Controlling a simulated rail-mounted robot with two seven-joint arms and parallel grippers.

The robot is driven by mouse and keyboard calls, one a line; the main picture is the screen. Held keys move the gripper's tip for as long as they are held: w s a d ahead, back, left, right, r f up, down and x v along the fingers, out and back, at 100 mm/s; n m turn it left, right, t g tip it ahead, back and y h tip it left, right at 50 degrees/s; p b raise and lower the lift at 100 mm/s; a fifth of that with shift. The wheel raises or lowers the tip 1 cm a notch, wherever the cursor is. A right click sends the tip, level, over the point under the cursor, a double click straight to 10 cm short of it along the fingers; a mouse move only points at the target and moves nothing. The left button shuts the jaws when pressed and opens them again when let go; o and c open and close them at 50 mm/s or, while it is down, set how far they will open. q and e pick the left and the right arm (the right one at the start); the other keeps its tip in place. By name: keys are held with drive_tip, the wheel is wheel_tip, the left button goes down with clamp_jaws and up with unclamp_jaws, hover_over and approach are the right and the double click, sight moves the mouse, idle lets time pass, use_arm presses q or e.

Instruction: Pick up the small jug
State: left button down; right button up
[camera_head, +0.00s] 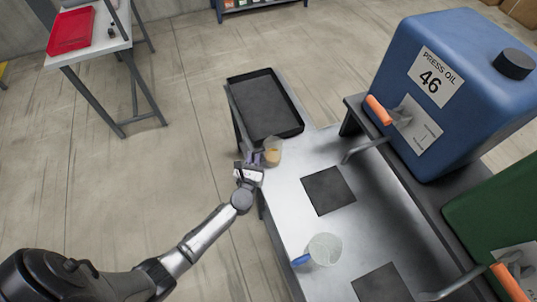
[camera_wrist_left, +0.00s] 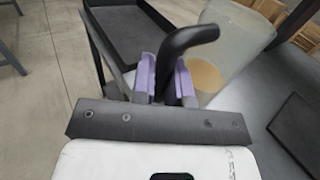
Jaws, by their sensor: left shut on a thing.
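The small jug (camera_head: 273,150) is clear, with amber liquid low inside and a black handle. In the left wrist view the purple fingers (camera_wrist_left: 165,76) close on the black handle (camera_wrist_left: 189,40), with the jug's clear body (camera_wrist_left: 232,35) just to the right. The jug looks about upright; I cannot tell whether its base touches the bench. My right gripper is not in view.
A second clear jug (camera_head: 325,248) with a blue handle stands on the bench (camera_head: 288,205). The black tray (camera_head: 264,105) lies beyond the held jug. Dark square pads (camera_head: 328,190) lie on the bench. A blue oil container (camera_head: 455,85) with an orange-handled tap stands at the right.

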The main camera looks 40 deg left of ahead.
sight(253, 153)
use_arm(q)
drive_tip(key=shift+r, duration=0.1)
drive_tip(key=shift+r+p, duration=0.35)
drive_tip(key=shift+r, duration=0.2)
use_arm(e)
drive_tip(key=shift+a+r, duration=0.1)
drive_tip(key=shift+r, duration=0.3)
use_arm(q)
wheel_tip(253, 153, up, 3)
drive_tip(key=shift+r+p, duration=0.1)
drive_tip(key=shift+p, duration=0.7)
drive_tip(key=d+r+p, duration=0.2)
drive_tip(key=d+r, duration=0.4)
drive_tip(key=d, duration=0.6)
drive_tip(key=s+r+y+p, duration=0.1)
drive_tip(key=s+r+p, duration=0.2)
drive_tip(key=r+p, duration=1)
drive_tip(key=s+r+n+p, duration=0.1)
drive_tip(key=s+r+p, duration=0.2)
drive_tip(key=r+p, duration=1)
wheel_tip(253, 153, up, 14)
drive_tip(key=shift+s+f+g+y, duration=0.15)
drive_tip(key=shift+f+g+y, duration=0.05)
drive_tip(key=shift+g+y, duration=0.2)
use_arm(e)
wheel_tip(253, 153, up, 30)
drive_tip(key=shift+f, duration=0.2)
